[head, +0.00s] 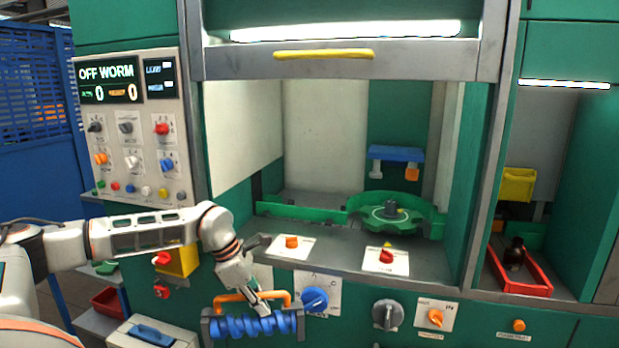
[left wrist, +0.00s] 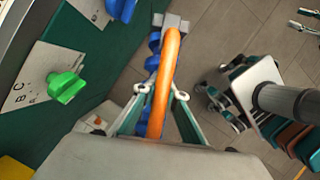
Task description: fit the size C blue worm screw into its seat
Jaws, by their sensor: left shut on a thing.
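The blue worm screw (head: 250,326) hangs level below my left gripper (head: 262,303), at the lower front of the machine. It sits between grey end pieces under an orange handle (head: 233,297). My left gripper is shut on that handle. In the left wrist view the orange handle (left wrist: 163,85) runs between the fingers and hides much of the blue screw (left wrist: 152,62). A green toothed wheel (head: 408,220) lies inside the machine's open bay. I cannot make out the screw's seat or a size mark. My right gripper (left wrist: 306,20) seems to show at the wrist view's right edge, fingers apart and empty.
A green knob (left wrist: 66,88) on a plate lettered C, B, A stands close to the gripper. A blue knob (head: 315,299) and a grey knob (head: 388,314) stick out of the front panel. A red tray (head: 520,278) holds a dark bottle.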

